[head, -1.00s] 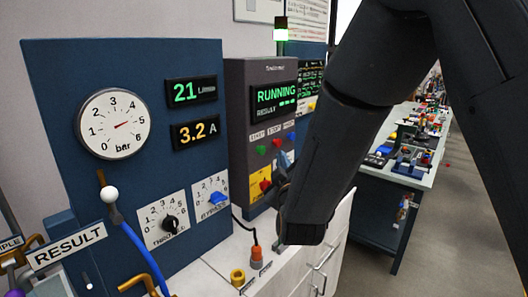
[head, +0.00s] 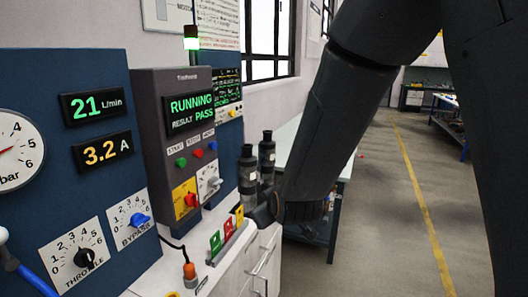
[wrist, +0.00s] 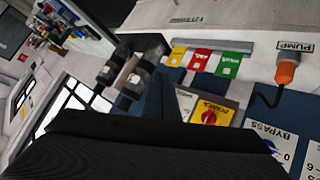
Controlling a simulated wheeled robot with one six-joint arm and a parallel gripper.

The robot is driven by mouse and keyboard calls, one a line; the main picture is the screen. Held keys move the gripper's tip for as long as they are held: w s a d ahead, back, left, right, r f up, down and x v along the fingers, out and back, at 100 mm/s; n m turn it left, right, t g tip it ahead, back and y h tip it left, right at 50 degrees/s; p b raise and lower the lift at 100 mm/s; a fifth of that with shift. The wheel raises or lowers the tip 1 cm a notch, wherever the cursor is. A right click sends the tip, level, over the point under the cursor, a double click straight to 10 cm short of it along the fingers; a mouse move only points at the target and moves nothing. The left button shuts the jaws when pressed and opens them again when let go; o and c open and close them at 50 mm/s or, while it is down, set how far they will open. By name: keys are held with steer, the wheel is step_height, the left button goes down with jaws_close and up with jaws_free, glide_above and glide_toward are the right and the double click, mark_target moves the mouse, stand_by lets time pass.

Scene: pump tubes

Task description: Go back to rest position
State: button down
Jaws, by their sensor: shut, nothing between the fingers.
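My arm reaches down from the top right of the head view. My gripper (head: 264,211) is at its lower end, mostly hidden behind the dark wrist. It is shut and holds nothing. It is near the right end of the test bench, in front of the coloured cards (head: 227,235). I cannot tell its gap from them.
The control panel (head: 152,113) reads RUNNING and RESULT PASS. An orange plug (head: 189,270) is on the bench. A lit stack light (head: 191,42) stands above. Open floor (head: 405,215) lies at right.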

steer(key=s+d+f+m+g+h, duration=0.1)
steer(key=s+d+f+m+g, duration=0.2)
steer(key=s+d, duration=0.6)
steer(key=s+d+f+m+g+h, duration=0.1)
steer(key=s+d+f+m+g, duration=0.2)
steer(key=s+d, duration=0.7)
steer(key=s+m+g+b, duration=0.1)
steer(key=s+m+g, duration=0.1)
steer(key=g, duration=0.1)
steer(key=shift+s+d+f+h, duration=0.2)
steer(key=shift+s+h, duration=0.05)
steer(key=shift+h, duration=0.15)
steer(key=shift+a, duration=0.15)
